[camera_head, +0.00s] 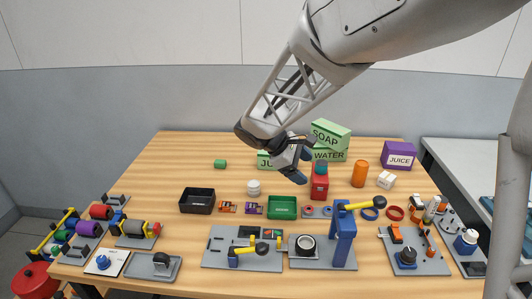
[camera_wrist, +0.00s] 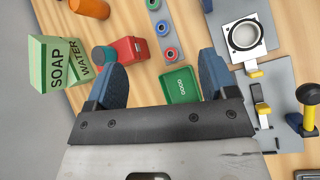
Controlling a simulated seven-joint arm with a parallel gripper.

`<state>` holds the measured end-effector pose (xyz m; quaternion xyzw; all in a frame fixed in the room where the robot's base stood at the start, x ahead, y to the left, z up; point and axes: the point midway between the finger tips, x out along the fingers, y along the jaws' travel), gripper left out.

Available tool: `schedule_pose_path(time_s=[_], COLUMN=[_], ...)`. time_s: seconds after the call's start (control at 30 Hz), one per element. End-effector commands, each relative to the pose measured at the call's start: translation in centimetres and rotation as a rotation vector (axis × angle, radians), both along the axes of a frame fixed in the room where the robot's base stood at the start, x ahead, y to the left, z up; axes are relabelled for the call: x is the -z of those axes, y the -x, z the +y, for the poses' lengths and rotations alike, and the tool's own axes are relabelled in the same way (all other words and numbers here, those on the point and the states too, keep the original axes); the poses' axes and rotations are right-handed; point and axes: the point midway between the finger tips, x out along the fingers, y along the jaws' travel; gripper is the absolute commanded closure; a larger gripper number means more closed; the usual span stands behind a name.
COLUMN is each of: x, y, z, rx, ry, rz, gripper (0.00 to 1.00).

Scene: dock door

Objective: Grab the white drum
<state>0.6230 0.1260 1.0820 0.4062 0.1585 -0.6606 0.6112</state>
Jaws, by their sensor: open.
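The white drum (camera_head: 253,188) is a small ridged white cylinder standing upright on the table in the head view, between the black tray and the green tray. My gripper (camera_head: 300,166) is above the table, to the right of the drum and higher in the picture, apart from it. Its blue-grey fingers are spread with nothing between them. In the wrist view my gripper (camera_wrist: 162,72) shows both fingers wide apart, with table and the green tray seen beyond. I cannot make out the white drum in the wrist view.
The black tray (camera_head: 197,200) is left of the drum; the green tray (camera_head: 282,207) is at its right. Small orange and purple parts lie in front. A red canister (camera_head: 320,182) and green cartons (camera_head: 330,140) stand right. Table behind the drum is fairly clear.

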Motion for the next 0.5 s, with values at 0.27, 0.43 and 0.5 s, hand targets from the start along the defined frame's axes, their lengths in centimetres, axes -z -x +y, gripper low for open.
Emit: schedule_pose_path(time_s=[0.27,0.43,0.5], x=[3.3,5.5,6.5], y=[-4.8,-7.4,-8.3], z=[5.4,8.9,10.5], rx=[-0.182,-0.291,-0.335], ry=[0.155,0.252,0.295], rz=[0.087,0.136,0.155], gripper=[0.22,0.22,0.22])
